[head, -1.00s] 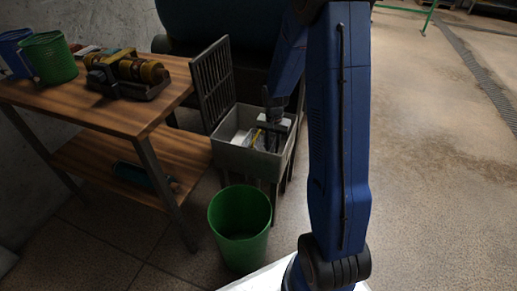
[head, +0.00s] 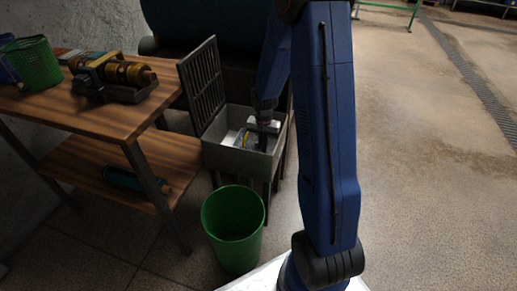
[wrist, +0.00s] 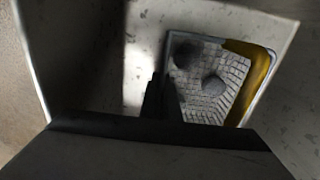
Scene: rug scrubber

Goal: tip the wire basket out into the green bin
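The wire basket (wrist: 208,110) lies inside a grey open box, its mesh and a yellow strip at its right edge showing in the wrist view. Two dark round lumps appear on or in the mesh. My gripper (head: 262,146) points down into the box. In the wrist view the dark fingers (wrist: 164,92) overlap beside the mesh's left edge, so their gap and any contact are unclear. The green bin (head: 233,228) stands upright on the floor in front of the box; no contents show.
The grey box (head: 238,161) has high walls and a slatted lid (head: 200,84) standing open at its left. A wooden table (head: 95,125) stands left, holding a brass-coloured machine (head: 115,75) and a green mesh container (head: 34,62). The floor at the right is open.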

